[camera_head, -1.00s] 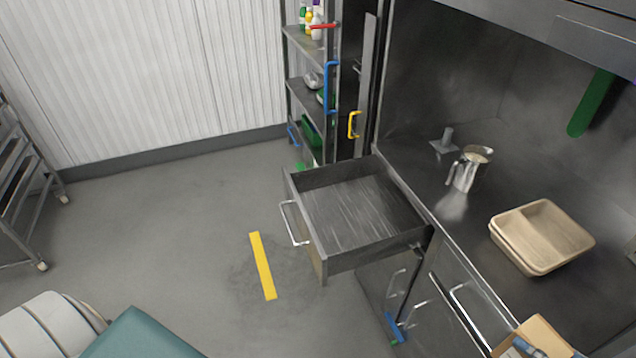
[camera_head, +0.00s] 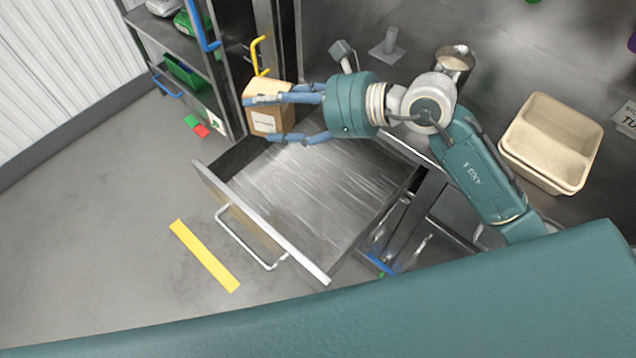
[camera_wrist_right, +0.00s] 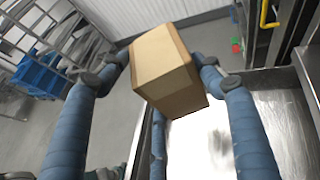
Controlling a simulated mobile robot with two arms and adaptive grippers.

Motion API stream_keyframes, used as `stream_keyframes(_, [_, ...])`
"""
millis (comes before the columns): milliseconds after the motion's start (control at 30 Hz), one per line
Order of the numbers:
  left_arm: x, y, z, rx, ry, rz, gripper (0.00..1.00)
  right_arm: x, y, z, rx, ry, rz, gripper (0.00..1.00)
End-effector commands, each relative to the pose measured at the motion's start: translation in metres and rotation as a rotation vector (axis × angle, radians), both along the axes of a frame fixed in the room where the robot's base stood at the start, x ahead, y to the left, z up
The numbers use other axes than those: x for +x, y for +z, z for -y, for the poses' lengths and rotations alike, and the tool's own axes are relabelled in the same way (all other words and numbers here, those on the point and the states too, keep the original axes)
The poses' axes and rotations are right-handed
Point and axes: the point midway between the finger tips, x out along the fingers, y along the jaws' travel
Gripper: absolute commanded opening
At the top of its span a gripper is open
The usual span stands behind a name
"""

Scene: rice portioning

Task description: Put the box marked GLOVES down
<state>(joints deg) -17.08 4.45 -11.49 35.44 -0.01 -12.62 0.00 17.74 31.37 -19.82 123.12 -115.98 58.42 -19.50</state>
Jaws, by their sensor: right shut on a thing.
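A brown cardboard box (camera_head: 268,98) with a white label is held in my right gripper (camera_head: 282,117), whose blue fingers are shut on it. The label's print is too small to read. The box is over the far left part of the open metal drawer (camera_head: 310,200); its height above the drawer is hard to tell. In the right wrist view the box (camera_wrist_right: 168,68) sits between the fingers, tilted, with the bare metal drawer floor (camera_wrist_right: 205,140) below and to the right. The drawer looks empty. My left gripper does not show.
The steel counter has a stack of beige trays (camera_head: 553,140) and a metal jug (camera_head: 455,62). Shelving (camera_head: 170,60) and a yellow handle (camera_head: 259,55) stand just beyond the box. A yellow floor stripe (camera_head: 204,256) lies before the drawer. A blue crate (camera_wrist_right: 40,75) shows in the wrist view.

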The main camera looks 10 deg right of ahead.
Motion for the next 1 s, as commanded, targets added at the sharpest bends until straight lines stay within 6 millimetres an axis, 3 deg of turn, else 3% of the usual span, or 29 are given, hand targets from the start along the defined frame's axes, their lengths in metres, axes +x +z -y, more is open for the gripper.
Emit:
stream_keyframes(33, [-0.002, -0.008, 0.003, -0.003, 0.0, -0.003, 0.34, 0.004, -0.005, -0.006, -0.003, 0.0, 0.005, 0.33])
stream_keyframes(267, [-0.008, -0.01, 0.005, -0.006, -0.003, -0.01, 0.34, 0.009, -0.023, -0.019, 0.001, -0.004, -0.006, 0.33])
stream_keyframes(700, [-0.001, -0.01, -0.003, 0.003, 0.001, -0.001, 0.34, 0.008, -0.137, -0.019, 0.003, -0.004, -0.007, 0.33])
stream_keyframes(1000, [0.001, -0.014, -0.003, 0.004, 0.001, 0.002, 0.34, 0.008, -0.171, -0.019, 0.003, -0.003, -0.003, 0.33])
